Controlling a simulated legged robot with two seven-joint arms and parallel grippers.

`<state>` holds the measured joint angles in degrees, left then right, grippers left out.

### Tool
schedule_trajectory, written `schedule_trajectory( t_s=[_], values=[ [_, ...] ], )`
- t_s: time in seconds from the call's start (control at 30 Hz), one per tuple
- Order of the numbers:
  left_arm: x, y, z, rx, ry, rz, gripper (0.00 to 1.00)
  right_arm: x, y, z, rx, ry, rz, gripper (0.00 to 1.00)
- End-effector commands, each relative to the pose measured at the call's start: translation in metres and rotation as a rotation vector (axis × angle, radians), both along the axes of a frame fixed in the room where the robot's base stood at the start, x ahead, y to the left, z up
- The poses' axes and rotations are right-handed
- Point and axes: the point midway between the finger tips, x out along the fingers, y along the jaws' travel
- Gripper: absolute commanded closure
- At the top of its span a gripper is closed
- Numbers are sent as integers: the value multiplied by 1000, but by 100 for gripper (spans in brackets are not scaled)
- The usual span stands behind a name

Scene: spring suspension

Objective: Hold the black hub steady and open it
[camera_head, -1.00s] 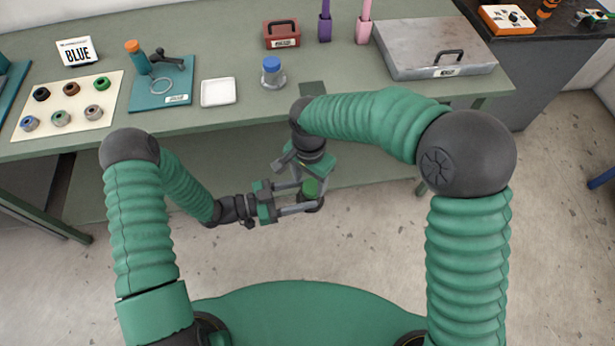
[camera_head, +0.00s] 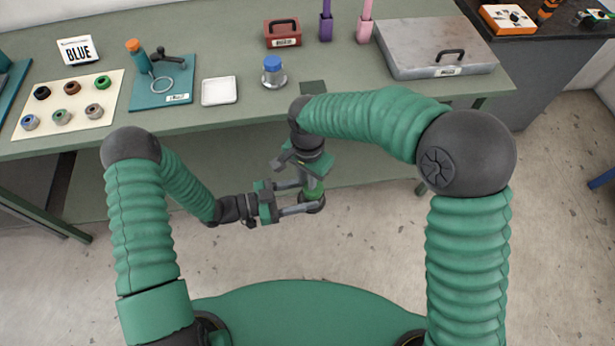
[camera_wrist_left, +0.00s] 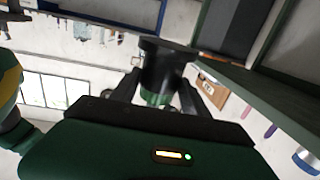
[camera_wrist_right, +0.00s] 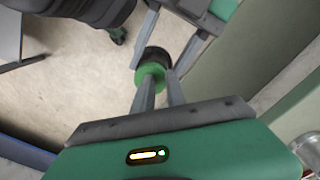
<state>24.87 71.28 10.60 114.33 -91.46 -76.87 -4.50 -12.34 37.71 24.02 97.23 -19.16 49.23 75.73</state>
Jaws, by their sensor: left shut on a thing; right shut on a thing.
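The black hub (camera_head: 313,207) is held in the air in front of the bench, with a green part (camera_head: 317,193) on it. My left gripper (camera_head: 311,199) is shut on the black hub from the left. My right gripper (camera_head: 315,184) reaches down from above and is shut on the green part. In the left wrist view the black cylinder (camera_wrist_left: 166,66) shows with green below it (camera_wrist_left: 153,98). In the right wrist view the green part (camera_wrist_right: 150,74) sits between my right fingers, against the black hub (camera_wrist_right: 156,54). I cannot tell whether the two parts have separated.
On the bench stand a blue-capped metal part (camera_head: 273,72), a white tray (camera_head: 219,91), a teal board (camera_head: 177,97) with a tool, and several coloured rings on a cream mat (camera_head: 78,119).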

Motion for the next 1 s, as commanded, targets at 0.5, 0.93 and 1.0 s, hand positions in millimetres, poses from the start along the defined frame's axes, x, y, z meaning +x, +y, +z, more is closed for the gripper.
schedule_trajectory(
  t_s=[0.5, 0.93, 1.0],
  values=[
    [5, 3, 4, -8, -9, 13, 100, -19, -15, -3, 19, -50, 1229, 100],
    [3, 1, 4, -11, -7, 6, 100, -14, -29, -3, 62, -148, 2652, 100],
    [3, 1, 5, -12, -8, 5, 100, -12, -30, -2, 66, -161, 2842, 100]
  ],
)
